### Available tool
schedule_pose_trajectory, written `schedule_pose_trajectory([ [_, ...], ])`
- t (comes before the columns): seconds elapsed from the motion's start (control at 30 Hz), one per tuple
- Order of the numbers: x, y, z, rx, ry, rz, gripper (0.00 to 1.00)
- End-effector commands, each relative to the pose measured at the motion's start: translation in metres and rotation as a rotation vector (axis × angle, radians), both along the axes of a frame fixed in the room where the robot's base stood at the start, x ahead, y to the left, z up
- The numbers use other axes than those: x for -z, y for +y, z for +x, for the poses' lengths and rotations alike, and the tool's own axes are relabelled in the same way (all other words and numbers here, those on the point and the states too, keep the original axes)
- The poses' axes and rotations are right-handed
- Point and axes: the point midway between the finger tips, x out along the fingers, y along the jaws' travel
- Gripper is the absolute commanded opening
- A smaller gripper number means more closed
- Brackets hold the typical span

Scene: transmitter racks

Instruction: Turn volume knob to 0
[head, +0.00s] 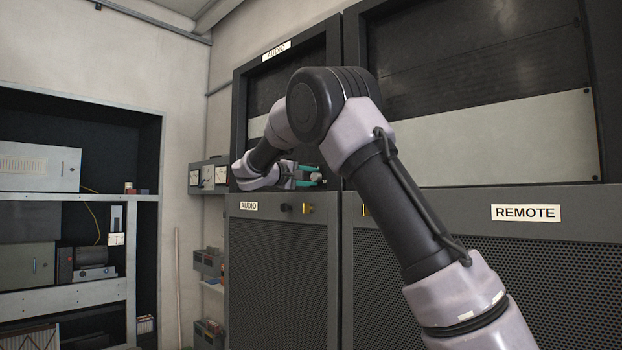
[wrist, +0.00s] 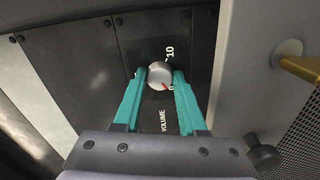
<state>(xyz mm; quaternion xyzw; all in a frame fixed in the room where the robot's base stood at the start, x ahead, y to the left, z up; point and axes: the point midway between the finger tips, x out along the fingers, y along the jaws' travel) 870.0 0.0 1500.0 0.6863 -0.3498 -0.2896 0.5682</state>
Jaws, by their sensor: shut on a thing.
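The volume knob (wrist: 159,72) is a silver round knob on a dark panel in the wrist view. The word VOLUME runs beside it, with a 10 on its upper right and a 0 at its lower right. Its red mark points to the lower right, close to the 0. My gripper (wrist: 158,80) has its teal fingers shut on the knob, one on each side. In the head view, my gripper (head: 314,176) is at the AUDIO rack, and the knob is too small to make out clearly.
A brass handle (wrist: 300,67) and a dark round knob (wrist: 263,155) stick out at the right in the wrist view. The AUDIO rack's perforated lower door (head: 276,275) lies below my gripper. An open shelf unit (head: 70,298) stands at the left.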

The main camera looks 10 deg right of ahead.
Motion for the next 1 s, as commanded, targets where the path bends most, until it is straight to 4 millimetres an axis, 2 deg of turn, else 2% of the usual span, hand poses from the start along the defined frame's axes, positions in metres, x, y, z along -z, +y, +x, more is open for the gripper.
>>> schedule_pose_trajectory([
  [0.43, 0.000, 0.001, 0.000, -0.003, 0.006, -0.005, 0.00],
  [0.47, 0.000, 0.001, 0.000, -0.003, 0.006, -0.005, 0.52],
  [0.5, 0.000, 0.001, 0.000, -0.003, 0.006, -0.005, 0.67],
  [0.53, 0.000, 0.001, 0.000, -0.002, 0.006, -0.005, 0.70],
  [0.83, 0.000, 0.001, 0.000, -0.001, 0.006, -0.004, 0.70],
  [1.0, 0.000, 0.015, -0.009, -0.003, 0.006, -0.004, 0.70],
])
